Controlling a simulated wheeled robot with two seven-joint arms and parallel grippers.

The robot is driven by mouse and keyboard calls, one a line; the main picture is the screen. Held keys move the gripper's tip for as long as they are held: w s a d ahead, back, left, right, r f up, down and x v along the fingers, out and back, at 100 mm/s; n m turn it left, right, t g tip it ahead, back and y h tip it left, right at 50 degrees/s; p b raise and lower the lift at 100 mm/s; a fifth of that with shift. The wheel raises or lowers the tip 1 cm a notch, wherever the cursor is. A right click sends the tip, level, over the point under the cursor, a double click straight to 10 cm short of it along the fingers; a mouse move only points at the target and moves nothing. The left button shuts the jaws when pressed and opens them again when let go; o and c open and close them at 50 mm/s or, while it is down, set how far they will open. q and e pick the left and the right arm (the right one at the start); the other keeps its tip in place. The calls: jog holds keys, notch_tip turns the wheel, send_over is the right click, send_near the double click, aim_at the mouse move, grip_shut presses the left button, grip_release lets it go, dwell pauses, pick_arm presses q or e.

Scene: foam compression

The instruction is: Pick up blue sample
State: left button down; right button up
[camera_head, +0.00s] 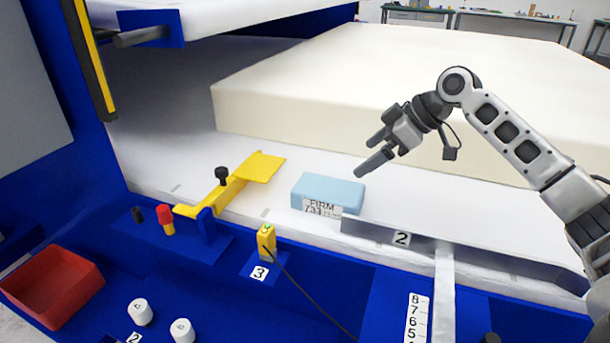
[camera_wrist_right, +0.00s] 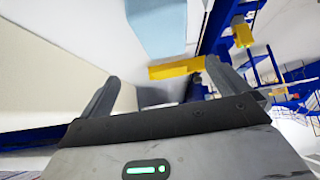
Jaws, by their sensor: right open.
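The blue sample (camera_head: 325,188) is a light blue block with a white label reading FIRM. It lies on the white surface near the front edge in the head view. It also shows at the top of the right wrist view (camera_wrist_right: 165,25), partly cut off by the frame. My right gripper (camera_head: 374,151) is open and empty, above and to the right of the sample, apart from it. Its two fingers also show in the right wrist view (camera_wrist_right: 160,92), with nothing between them. My left gripper is not in view.
A large cream foam slab (camera_head: 400,90) fills the area behind the sample. A yellow lever (camera_head: 225,190) stands left of it. A metal strip marked 2 (camera_head: 460,254) runs along the front edge to the right. A red tray (camera_head: 52,285) sits at the lower left.

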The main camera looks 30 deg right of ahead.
aim_at(330, 187)
jog(key=x, duration=0.9)
jog(key=shift+s+a, duration=0.1)
jog(key=shift+s, duration=0.25)
jog(key=shift+x, duration=3.2)
jog(key=shift+s+f, duration=0.1)
jog(key=shift+s, duration=0.05)
jog(key=c, duration=0.9)
